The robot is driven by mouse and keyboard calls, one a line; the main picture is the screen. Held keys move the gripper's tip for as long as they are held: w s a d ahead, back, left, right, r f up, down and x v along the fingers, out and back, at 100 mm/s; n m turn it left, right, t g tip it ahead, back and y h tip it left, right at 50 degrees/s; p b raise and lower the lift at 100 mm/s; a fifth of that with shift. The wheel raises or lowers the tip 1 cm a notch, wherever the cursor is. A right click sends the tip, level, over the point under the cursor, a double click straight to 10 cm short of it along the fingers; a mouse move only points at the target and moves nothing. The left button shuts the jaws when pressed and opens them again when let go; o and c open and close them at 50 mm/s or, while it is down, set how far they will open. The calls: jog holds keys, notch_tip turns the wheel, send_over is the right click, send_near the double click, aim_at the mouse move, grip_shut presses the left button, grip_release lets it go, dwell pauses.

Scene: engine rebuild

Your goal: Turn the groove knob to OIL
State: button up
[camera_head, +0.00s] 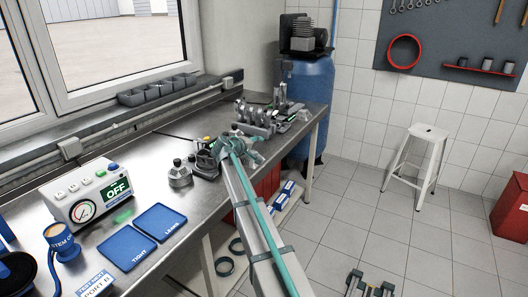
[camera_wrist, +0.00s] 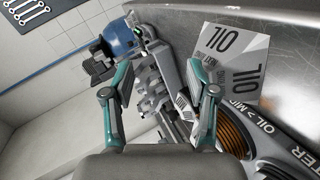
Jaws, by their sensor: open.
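My gripper (camera_head: 238,148) is open over the metal workbench (camera_head: 152,178), near a small dark fixture (camera_head: 204,172) in the head view. In the wrist view its two teal-and-grey fingers (camera_wrist: 158,94) are spread wide, and I see nothing held between them. At the lower right of that view a dark curved piece lettered "OIL > MID" and "...TER" (camera_wrist: 278,138) lies beside a copper-coloured ribbed part (camera_wrist: 234,138). A grey and white card reading "OIL" (camera_wrist: 236,60) lies above it. I cannot clearly pick out the groove knob or its setting.
A grey engine part (camera_head: 256,118) stands on the bench beyond my gripper. A tester box showing "OFF" (camera_head: 86,192), two blue mats (camera_head: 160,221) and a grey round part (camera_head: 179,175) are to the left. A blue compressor tank (camera_head: 310,85) stands beyond the bench.

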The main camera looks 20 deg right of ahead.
jog(key=shift+s+d+f+h, duration=0.3)
jog(key=shift+s+d+f, duration=0.5)
jog(key=shift+s+d, duration=0.1)
jog(key=shift+s, duration=0.1)
